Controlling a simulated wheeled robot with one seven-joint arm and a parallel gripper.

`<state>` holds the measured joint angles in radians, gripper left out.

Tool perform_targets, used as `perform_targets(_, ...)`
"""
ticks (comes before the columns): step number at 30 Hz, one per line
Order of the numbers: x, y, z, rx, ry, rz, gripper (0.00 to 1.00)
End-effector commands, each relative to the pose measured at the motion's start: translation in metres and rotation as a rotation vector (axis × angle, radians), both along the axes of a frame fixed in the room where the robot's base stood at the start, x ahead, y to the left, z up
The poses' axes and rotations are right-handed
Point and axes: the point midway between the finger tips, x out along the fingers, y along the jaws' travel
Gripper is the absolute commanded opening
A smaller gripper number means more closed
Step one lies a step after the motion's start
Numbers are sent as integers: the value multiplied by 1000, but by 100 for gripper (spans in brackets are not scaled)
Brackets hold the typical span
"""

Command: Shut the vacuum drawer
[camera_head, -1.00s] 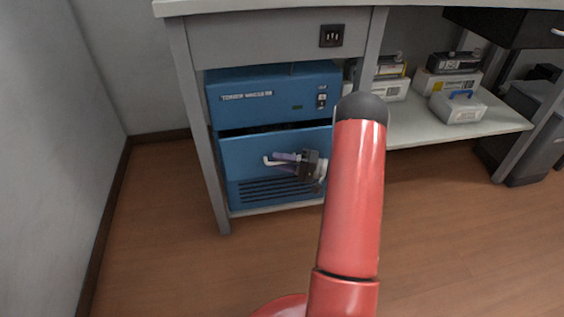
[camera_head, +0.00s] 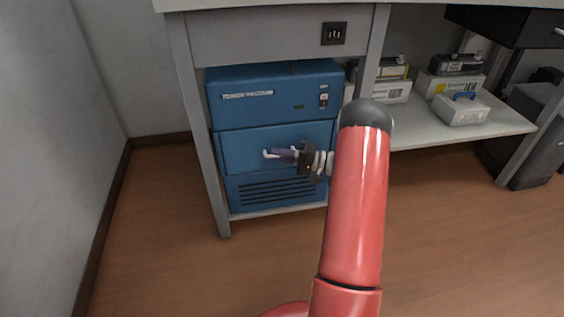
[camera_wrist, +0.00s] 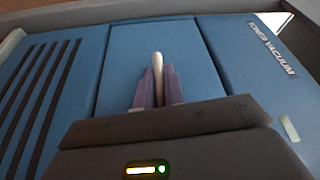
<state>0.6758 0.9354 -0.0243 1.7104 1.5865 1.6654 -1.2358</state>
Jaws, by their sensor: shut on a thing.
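The blue toner vacuum (camera_head: 270,95) stands under the grey bench in the head view. Its drawer (camera_head: 240,150) is the middle blue panel, with its front close to flush with the body and only a thin dark line above it. My gripper (camera_head: 283,154) is at the drawer front, its purple fingers shut on the white drawer handle (camera_head: 268,154). In the wrist view the fingers (camera_wrist: 157,88) close on both sides of the handle (camera_wrist: 157,66), in front of the drawer panel (camera_wrist: 205,75). Part of the handle is hidden between the fingers.
A bench leg (camera_head: 202,130) stands left of the vacuum. The wooden floor (camera_head: 160,240) in front is clear.

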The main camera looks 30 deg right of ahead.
Motion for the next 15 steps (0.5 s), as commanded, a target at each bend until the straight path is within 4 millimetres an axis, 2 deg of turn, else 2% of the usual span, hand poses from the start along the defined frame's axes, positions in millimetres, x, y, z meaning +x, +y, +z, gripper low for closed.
perform_targets(5,4,-2,1,-4,-3,-14,0)
perform_targets(6,4,-2,1,-5,-3,-14,14)
perform_targets(10,4,-2,1,-3,-3,-12,31)
perform_targets(15,3,-1,0,-3,-2,-11,32)
